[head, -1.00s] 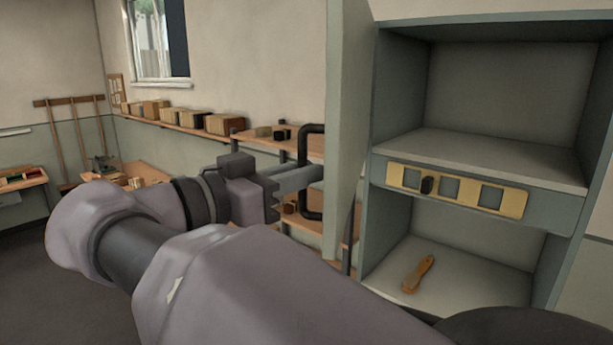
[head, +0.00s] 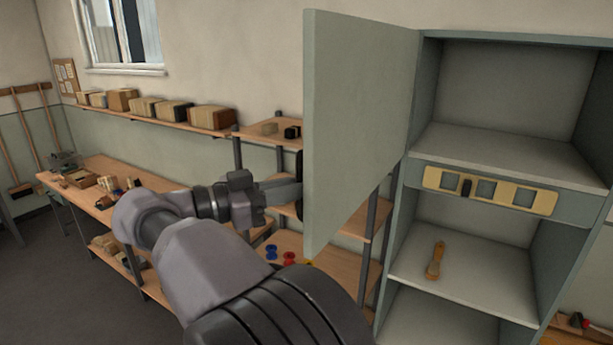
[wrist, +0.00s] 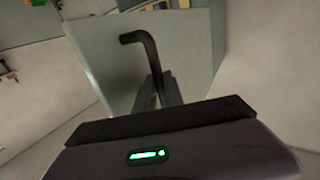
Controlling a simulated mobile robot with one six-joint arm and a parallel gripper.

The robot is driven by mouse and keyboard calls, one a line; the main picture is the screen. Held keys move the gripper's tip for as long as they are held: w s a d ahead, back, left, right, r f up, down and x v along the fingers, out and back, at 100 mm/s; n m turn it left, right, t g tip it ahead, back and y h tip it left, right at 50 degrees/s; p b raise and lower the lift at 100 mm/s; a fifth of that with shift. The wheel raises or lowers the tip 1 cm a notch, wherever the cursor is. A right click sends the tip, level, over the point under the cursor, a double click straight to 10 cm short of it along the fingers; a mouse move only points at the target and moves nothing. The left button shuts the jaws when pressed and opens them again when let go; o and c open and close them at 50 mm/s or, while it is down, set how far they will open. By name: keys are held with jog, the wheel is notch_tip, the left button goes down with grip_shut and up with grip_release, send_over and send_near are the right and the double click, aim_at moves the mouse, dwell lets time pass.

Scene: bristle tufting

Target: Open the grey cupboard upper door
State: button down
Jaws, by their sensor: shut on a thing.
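The grey cupboard (head: 424,90) stands at the right in the head view. Its upper door (head: 355,120) is swung wide open on the left side, and the upper compartment (head: 500,95) is bare to view. My gripper (head: 297,190) is at the door's outer face, shut on the black handle (head: 301,172), which the door edge mostly hides in the head view. In the wrist view the bent black handle (wrist: 140,38) runs down between my fingers (wrist: 162,92), against the grey door panel (wrist: 190,45).
A yellow slotted plate (head: 490,191) is on the cupboard's middle rail. A wooden-handled tool (head: 436,260) lies on the shelf below. Wooden shelves (head: 330,215) stand behind the door, and a workbench (head: 90,180) is at the left. Floor (head: 50,270) is clear at the lower left.

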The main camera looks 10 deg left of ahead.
jog(key=shift+w+a+r, duration=0.1)
jog(key=shift+w+a, duration=0.1)
jog(key=shift+a, duration=0.1)
jog(key=c, duration=1.5)
grip_release()
jog(key=shift+w+d, duration=0.1)
jog(key=shift+d, duration=0.1)
jog(key=shift+o, duration=0.2)
